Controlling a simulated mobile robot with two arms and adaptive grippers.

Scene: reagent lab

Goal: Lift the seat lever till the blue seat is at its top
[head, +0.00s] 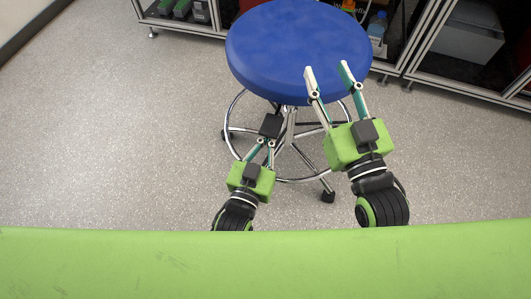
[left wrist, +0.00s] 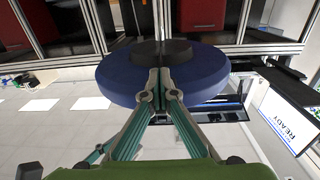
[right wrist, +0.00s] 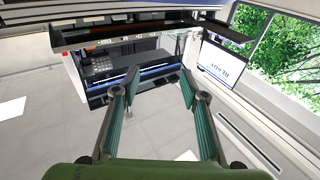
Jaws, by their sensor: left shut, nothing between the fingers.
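The round blue seat (head: 298,48) tops a stool with chrome legs and a foot ring. A black paddle (head: 271,125), which looks like the seat lever, sticks out below the seat's near edge. My left gripper (head: 268,141) is shut and empty, its tips at the paddle's near side. In the left wrist view the fingertips (left wrist: 160,72) meet the black paddle (left wrist: 160,50) in front of the blue seat (left wrist: 205,75); whether they touch it I cannot tell. My right gripper (head: 328,70) is open and empty, its tips overlapping the seat's near right part in the head view.
A green surface (head: 270,262) spans the bottom of the head view. Metal-framed cabinets (head: 470,45) stand behind the stool, with a bottle (head: 377,28) inside. The grey floor (head: 120,130) is clear to the left. The right wrist view shows lab equipment and a window (right wrist: 285,60).

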